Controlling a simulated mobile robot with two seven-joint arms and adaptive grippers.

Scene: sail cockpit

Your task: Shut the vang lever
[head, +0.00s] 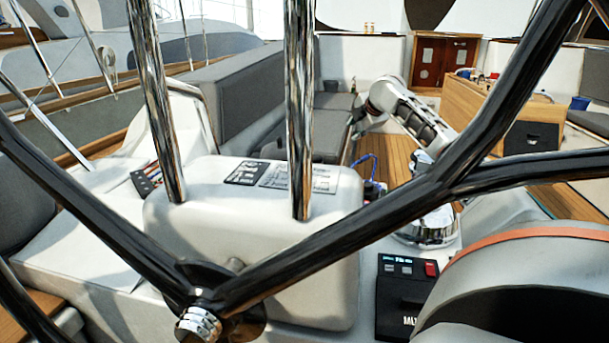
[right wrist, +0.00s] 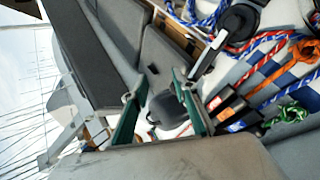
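In the right wrist view, my right gripper (right wrist: 155,86) is open, its two green-sided fingers spread apart. A dark rounded part (right wrist: 166,108) shows between the fingers; I cannot tell whether they touch it. To the right of the fingers is a bank of black levers (right wrist: 222,107) with small coloured labels, too small to read, so I cannot tell which is the vang lever. A dark and silver bar (right wrist: 205,62) slants up above this bank. In the head view the wheel spokes cover much of the area, and I cannot make out the fingers. My left gripper is not in view.
A black steering wheel (head: 105,220) crosses the head view, before a white pedestal (head: 250,250) with chrome posts (head: 300,110). A chrome winch (head: 428,228) stands right of it. Blue, red, orange (right wrist: 293,66) and green ropes lie near the levers. Grey cushions (head: 245,95) lie beyond.

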